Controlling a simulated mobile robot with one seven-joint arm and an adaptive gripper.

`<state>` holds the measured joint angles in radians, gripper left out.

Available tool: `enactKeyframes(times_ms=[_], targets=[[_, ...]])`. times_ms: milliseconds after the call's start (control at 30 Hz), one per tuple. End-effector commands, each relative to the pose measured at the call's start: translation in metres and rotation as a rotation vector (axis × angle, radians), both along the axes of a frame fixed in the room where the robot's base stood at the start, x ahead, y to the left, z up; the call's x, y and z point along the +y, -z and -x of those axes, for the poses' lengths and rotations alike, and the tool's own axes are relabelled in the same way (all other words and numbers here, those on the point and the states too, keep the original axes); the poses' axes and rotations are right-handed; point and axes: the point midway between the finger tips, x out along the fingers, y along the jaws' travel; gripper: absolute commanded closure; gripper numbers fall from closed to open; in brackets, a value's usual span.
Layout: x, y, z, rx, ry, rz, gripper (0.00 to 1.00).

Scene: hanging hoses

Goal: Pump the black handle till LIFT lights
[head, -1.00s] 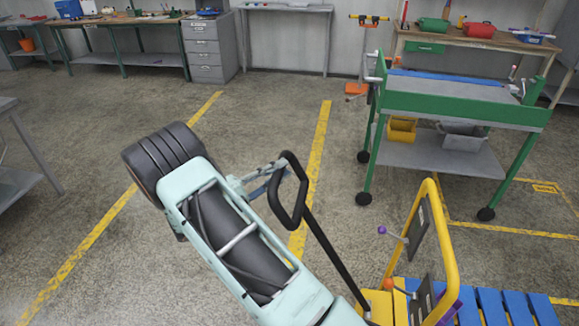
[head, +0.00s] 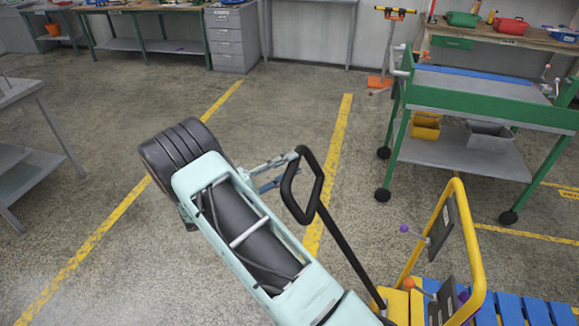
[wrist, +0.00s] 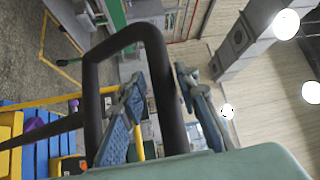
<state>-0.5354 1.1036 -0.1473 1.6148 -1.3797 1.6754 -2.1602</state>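The black handle (head: 317,196) is a closed loop on a long dark bar that slants down to a yellow cart at the lower right of the head view. My gripper (head: 283,170) is at the left side of the loop, its fingers pointing toward it. In the wrist view the black handle (wrist: 158,75) fills the middle, and one side of its loop passes between the two spread fingers of my gripper (wrist: 160,78). Gaps show beside the bar, so the gripper looks open; contact at the tips cannot be told. No lit LIFT sign can be made out.
The yellow frame (head: 480,240) carries dark panels, a purple knob (head: 404,228) and an orange knob (head: 408,284). Blue slats (head: 535,312) lie beside it. A green and grey trolley (head: 485,105) stands behind. A grey table (head: 35,150) is at left. The floor between is clear.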

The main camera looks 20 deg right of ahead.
Motion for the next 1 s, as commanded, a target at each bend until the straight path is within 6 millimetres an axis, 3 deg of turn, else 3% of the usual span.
enactKeyframes(times_ms=[300,433,800,1000], targets=[[0.000,0.001,0.001,0.003,0.003,0.000,0.63],[0.009,0.003,0.003,0.003,0.001,-0.001,0.63],[0.080,0.013,0.021,0.002,-0.001,-0.001,0.63],[0.107,0.017,0.028,0.002,0.000,0.000,0.63]])
